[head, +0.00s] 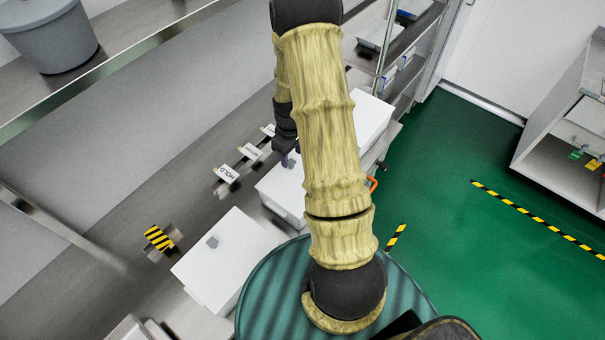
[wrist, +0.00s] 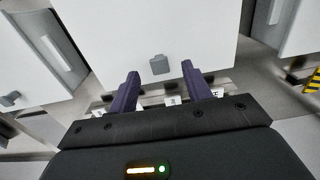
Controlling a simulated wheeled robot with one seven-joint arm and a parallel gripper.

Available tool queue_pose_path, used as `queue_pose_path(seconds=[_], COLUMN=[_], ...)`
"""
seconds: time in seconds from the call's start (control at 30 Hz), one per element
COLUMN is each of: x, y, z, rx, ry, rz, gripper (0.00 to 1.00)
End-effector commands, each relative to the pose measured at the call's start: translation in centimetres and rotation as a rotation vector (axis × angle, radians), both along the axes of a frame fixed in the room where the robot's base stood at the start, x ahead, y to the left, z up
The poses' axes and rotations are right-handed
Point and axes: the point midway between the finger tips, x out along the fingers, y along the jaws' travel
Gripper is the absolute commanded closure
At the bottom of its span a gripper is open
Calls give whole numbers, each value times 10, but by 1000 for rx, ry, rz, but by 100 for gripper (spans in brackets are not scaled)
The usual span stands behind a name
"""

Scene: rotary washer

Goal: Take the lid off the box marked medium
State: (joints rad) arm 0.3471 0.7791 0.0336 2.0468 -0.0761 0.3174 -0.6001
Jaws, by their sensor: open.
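Several white lidded boxes stand in a row; I cannot read which is marked medium. My gripper (head: 290,160) is over the middle box (head: 284,190), partly hidden by my arm in the head view. In the wrist view, my gripper (wrist: 160,88) has its two purple fingers apart, with nothing between the tips. The white lid (wrist: 145,30) below has a small grey knob (wrist: 159,65), which lies just beyond the fingertips, near the gap between them. Contact is not visible.
A nearer white box (head: 225,262) has a grey knob, and another box (head: 370,118) stands farther back. Small label cards (head: 228,175) line the left side; the nearest seems to read HOLD. A striped block (head: 160,238) and grey bucket (head: 50,35) are left. Green floor (head: 480,250) is open right.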

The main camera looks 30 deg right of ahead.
Motion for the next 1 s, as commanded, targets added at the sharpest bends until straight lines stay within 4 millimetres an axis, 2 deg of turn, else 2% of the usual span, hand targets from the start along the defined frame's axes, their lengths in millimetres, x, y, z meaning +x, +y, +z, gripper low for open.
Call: queue_pose_path(seconds=[0.4, 0.93, 1.0], x=[0, 0, 0], y=[-2, -2, -2], z=[-34, -35, -35], rx=[0, 0, 0], ry=[0, -1, -1], rz=[1, 0, -1], gripper=[51, 51, 65])
